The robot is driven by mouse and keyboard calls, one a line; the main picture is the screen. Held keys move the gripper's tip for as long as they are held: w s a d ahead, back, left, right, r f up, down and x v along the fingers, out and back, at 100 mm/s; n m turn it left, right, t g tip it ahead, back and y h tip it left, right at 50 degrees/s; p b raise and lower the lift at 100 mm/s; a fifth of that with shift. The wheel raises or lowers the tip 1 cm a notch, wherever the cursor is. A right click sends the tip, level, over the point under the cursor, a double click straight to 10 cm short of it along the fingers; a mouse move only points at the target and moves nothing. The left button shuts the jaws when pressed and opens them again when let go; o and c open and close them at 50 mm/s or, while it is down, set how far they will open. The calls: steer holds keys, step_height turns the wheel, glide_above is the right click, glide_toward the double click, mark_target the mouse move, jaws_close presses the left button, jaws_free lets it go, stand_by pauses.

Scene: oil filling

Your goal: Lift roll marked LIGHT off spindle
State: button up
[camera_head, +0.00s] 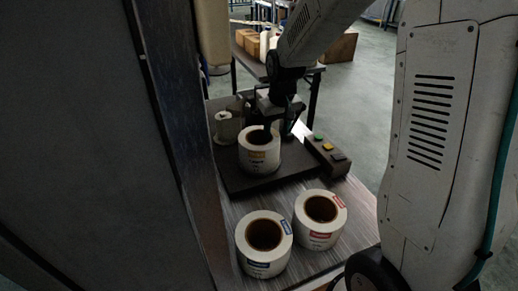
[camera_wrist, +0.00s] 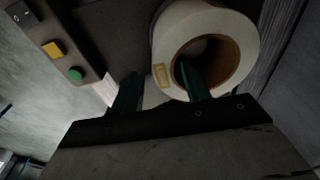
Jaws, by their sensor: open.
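A white roll with a yellow-orange label (camera_head: 259,160) stands upright on the dark machine plate. Its label text is too small to read, so I cannot confirm LIGHT. The roll also shows in the wrist view (camera_wrist: 240,25), with a brown core. My gripper (camera_head: 273,128) is above the roll's far right side, pointing down. In the wrist view my gripper (camera_wrist: 158,72) is open, with one green finger at the core opening and the other outside the roll. The roll's wall lies between them, not visibly clamped. The spindle is not clearly visible inside the dark core.
A blue-labelled roll (camera_head: 263,254) and a red-labelled roll (camera_head: 320,222) stand on the table in front. A button box (camera_head: 327,155) flanks the plate on the right. A small white spool (camera_head: 227,127) stands behind left. A dark post (camera_head: 180,110) borders the left.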

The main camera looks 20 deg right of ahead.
steer(key=f, duration=0.3)
steer(key=w+f, duration=0.1)
steer(key=f, duration=0.1)
steer(key=shift+w+a+f, duration=0.1)
steer(key=shift+a, duration=0.15)
jaws_close()
